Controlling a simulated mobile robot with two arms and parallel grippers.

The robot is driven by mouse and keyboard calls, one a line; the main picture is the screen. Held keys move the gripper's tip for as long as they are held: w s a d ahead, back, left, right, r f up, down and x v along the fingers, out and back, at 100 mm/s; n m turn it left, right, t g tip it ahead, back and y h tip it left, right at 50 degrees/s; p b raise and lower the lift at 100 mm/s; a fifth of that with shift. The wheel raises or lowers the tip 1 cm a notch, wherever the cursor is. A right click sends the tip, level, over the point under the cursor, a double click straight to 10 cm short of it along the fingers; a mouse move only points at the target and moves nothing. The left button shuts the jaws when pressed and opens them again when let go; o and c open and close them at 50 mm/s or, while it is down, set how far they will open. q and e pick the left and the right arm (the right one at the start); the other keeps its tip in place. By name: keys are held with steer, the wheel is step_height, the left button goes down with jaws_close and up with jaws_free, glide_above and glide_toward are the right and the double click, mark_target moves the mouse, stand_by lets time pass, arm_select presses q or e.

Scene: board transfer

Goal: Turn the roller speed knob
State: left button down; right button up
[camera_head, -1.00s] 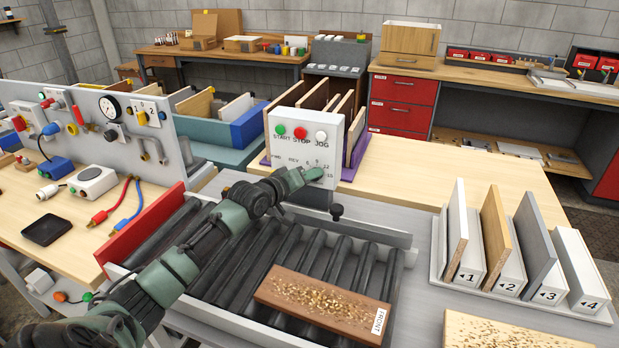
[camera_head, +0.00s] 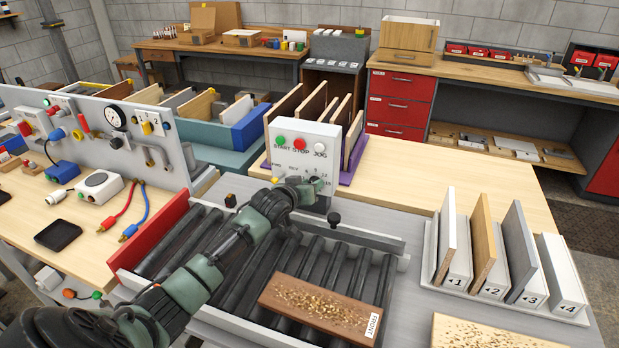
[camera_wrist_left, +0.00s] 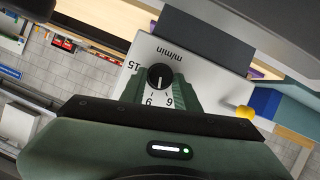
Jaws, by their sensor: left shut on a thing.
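The roller speed knob (camera_wrist_left: 160,76) is a small black dial with a white line on the white control box (camera_head: 301,151). In the left wrist view the panel print is upside down, and the line points down the picture, roughly between the 6 and 9 marks. My left gripper (camera_head: 313,187) is at the lower right of the box face. In the left wrist view its green fingers (camera_wrist_left: 159,90) stand on both sides of the knob, shut on it. In the head view the gripper hides the knob. My right gripper is out of view.
The box carries green, red and white buttons, and a yellow-tipped lever (camera_wrist_left: 245,112) beside the knob. Below lies the roller conveyor (camera_head: 190,240) with a brown FRONT board (camera_head: 320,305). A numbered rack (camera_head: 530,301) stands right. A gauge panel (camera_head: 85,135) stands left.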

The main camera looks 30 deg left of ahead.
arm_select(q)
steer(key=shift+d+m+y+p, duration=0.15)
steer(key=shift+m+y+p, duration=0.4)
steer(key=shift+m, duration=0.25)
steer(key=c, duration=1.1)
jaws_free()
steer(key=shift+o, duration=0.2)
steer(key=b+v, duration=0.1)
steer(key=v, duration=0.6)
steer(key=shift+s+d+r, duration=0.15)
steer(key=shift+s+r, duration=0.05)
steer(key=shift+s, duration=0.1)
